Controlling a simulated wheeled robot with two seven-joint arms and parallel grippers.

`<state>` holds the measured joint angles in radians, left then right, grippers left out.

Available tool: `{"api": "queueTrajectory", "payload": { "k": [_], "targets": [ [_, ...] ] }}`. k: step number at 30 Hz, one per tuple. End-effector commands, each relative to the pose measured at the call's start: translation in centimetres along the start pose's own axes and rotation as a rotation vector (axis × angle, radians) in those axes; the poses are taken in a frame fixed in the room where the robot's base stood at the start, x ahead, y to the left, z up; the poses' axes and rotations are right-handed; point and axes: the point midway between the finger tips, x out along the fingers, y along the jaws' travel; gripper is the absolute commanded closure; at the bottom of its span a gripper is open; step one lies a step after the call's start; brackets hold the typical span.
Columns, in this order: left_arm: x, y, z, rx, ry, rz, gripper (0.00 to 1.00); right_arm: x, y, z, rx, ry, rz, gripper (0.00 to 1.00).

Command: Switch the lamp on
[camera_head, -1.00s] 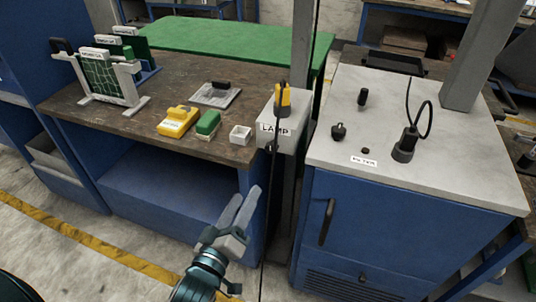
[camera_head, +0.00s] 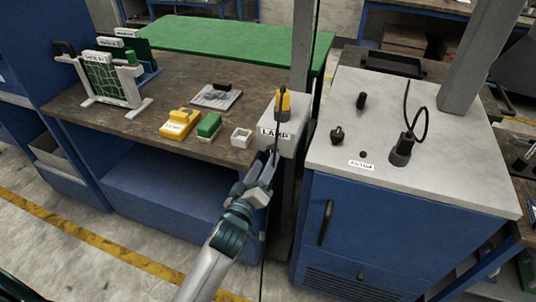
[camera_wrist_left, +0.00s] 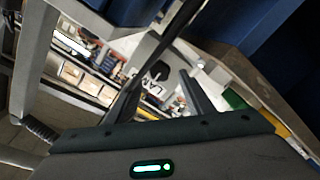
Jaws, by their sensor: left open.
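In the head view the fingers largely cover that knob. I cannot tell whether they touch it. My right gripper is not in view.
A wooden bench (camera_head: 120,122) on the left holds a yellow block (camera_head: 180,124), a green block (camera_head: 209,126) and a small white tray (camera_head: 241,137). A blue cabinet (camera_head: 390,230) with a pale top stands on the right. A grey post (camera_head: 302,50) rises behind the lamp box.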

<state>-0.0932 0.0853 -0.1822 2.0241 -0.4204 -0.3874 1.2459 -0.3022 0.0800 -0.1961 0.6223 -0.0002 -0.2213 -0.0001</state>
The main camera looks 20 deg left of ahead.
Motion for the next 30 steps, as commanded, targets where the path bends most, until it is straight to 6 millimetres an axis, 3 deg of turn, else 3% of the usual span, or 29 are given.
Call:
{"api": "queueTrajectory", "payload": {
  "k": [3,9,20,25,30],
  "targets": [
    [1.7,0.1,-0.1,0.002,0.0,-0.001,0.53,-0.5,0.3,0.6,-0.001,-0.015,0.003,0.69],
    [3.1,0.0,-0.1,0.0,0.001,0.0,0.53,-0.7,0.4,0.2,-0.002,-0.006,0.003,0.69],
    [3.4,0.0,0.0,0.0,0.0,0.0,0.53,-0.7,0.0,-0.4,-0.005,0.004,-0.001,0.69],
    [3.4,0.0,0.0,0.0,0.0,0.0,0.93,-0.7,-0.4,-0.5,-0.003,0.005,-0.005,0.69],
    [3.4,0.0,0.0,0.002,0.0,0.0,0.94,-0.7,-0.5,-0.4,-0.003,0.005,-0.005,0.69]
  ]
}}
